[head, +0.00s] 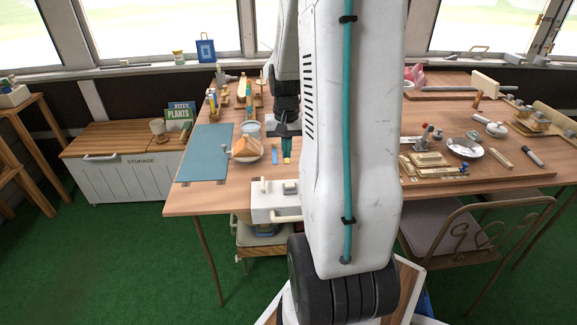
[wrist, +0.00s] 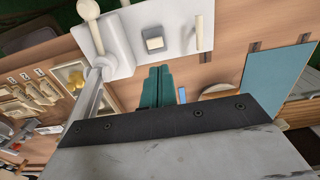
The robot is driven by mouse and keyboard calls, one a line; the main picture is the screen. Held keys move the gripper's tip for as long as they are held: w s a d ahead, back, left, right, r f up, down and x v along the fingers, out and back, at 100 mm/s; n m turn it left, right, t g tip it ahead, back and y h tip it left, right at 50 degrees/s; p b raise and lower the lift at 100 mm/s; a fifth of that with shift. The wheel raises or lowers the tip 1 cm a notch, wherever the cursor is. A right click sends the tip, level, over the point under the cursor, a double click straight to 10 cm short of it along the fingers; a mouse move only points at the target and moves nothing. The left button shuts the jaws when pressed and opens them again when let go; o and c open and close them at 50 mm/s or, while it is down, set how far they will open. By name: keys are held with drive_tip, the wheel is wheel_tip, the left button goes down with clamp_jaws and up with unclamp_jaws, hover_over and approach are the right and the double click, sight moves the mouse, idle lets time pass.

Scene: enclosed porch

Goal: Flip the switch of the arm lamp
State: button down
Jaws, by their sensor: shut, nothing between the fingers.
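A white box-like base (head: 275,205) stands at the table's front edge, partly behind my arm. I take it to be the arm lamp's base, but no lamp head can be made out. The switch also shows in the head view (head: 290,187). My gripper (head: 287,145) is shut and empty above the table, behind the base. Its teal fingers (wrist: 157,70) point toward the switch, apparently apart from it.
A bowl with an orange block (head: 246,147) stands left of my gripper, beside a teal mat (head: 205,153). Many small parts and a metal dish (head: 464,147) crowd the table's right side. A chair (head: 455,230) stands at the front right.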

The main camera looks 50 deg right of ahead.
sight(287, 184)
drive_tip(key=shift+r, duration=1.6)
drive_tip(key=shift+s+d+r, duration=0.1)
drive_tip(key=shift+s+d, duration=0.05)
drive_tip(key=shift+s, duration=0.05)
wheel_tip(287, 184, down, 14)
drive_tip(key=shift+f, duration=0.1)
drive_tip(key=shift+w, duration=0.1)
